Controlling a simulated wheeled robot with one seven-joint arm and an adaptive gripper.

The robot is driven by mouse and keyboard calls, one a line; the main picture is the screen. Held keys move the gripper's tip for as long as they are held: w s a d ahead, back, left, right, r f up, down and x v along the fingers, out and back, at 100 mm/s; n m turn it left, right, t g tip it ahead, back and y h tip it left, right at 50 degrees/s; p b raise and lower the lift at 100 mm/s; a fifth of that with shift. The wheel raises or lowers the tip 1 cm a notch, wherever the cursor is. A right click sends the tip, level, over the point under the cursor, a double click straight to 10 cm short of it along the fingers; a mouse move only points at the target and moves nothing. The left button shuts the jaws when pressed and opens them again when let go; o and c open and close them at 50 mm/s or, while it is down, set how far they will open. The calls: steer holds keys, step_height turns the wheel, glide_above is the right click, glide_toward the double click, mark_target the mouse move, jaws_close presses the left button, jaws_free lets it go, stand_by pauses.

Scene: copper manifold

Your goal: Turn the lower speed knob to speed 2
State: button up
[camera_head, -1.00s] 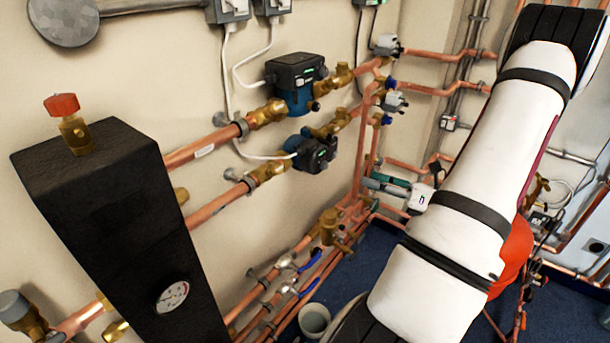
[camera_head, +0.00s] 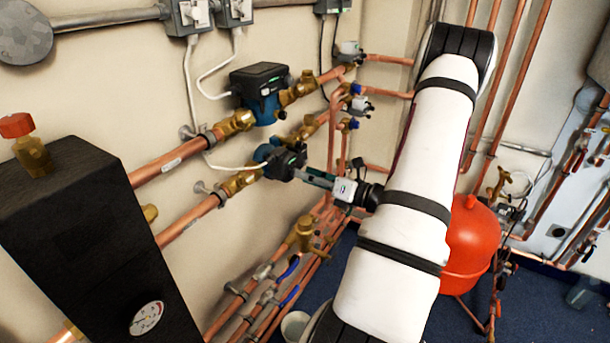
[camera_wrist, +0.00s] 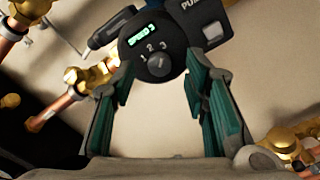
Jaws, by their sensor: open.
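The lower pump (camera_head: 284,162) is a dark unit with a blue body on the lower copper pipe in the head view. In the wrist view its round black face carries the speed knob (camera_wrist: 158,66), the marks 1, 2 and 3, and a green display (camera_wrist: 141,35) reading SPEED 3. My gripper (camera_wrist: 158,85) is open and empty, with its green-padded fingers either side of the knob at the lower edge of the face. I cannot tell whether a fingertip touches the pump. In the head view my gripper (camera_head: 305,175) reaches the pump from the right.
The upper pump (camera_head: 262,92) sits just above on a parallel pipe. Brass valves (camera_head: 304,232) and blue-handled pipes lie below. A black box with a gauge (camera_head: 146,318) stands at left, and a red tank (camera_head: 470,245) is behind my arm.

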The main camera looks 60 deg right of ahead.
steer(key=shift+w, duration=0.7)
jaws_close()
steer(key=shift+n, duration=0.3)
steer(key=shift+a+n+b, duration=0.1)
steer(key=shift+n+b, duration=3.15)
steer(key=shift+n, duration=0.75)
